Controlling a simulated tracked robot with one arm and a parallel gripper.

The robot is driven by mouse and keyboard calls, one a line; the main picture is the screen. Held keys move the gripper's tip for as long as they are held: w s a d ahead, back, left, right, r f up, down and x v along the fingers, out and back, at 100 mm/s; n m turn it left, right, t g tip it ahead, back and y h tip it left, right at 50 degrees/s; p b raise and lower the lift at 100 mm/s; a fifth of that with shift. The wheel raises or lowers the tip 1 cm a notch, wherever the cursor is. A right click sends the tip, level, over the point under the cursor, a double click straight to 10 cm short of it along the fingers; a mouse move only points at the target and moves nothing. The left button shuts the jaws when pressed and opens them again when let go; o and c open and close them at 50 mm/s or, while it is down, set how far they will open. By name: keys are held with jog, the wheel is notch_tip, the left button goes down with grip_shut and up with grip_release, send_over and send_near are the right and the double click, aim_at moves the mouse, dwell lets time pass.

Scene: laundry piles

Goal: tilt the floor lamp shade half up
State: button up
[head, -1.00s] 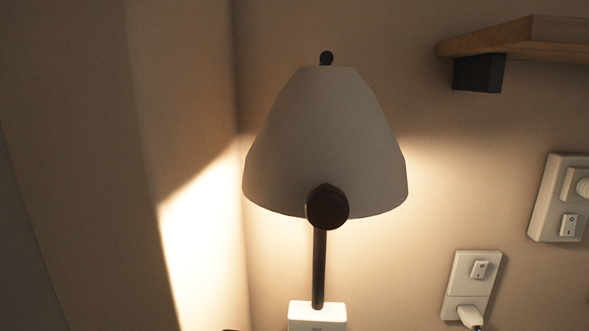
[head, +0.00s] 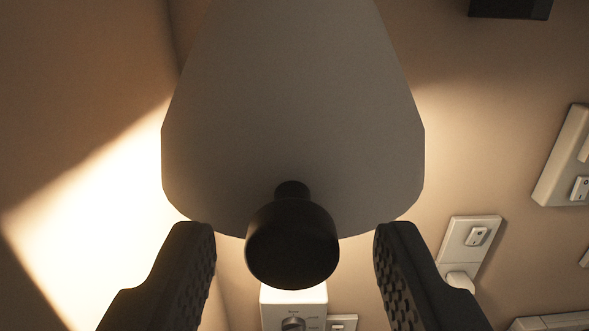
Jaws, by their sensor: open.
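A round black knob (head: 292,245) stands out on a short stem at the shade's lower front edge. My gripper (head: 294,250) is open, with one dark ridged finger on each side of the knob. There is a visible gap between each finger and the knob. The lamp's pole is hidden behind the knob.
A white box with a dial (head: 293,302) is below the knob. White switch plates (head: 468,245) (head: 565,165) are on the wall to the right, one with a plug. A dark shelf bracket (head: 510,7) is at the top right.

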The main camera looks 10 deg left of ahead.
aim_at(293, 55)
jog(key=shift+p+x, duration=0.3)
jog(key=shift+x, duration=1)
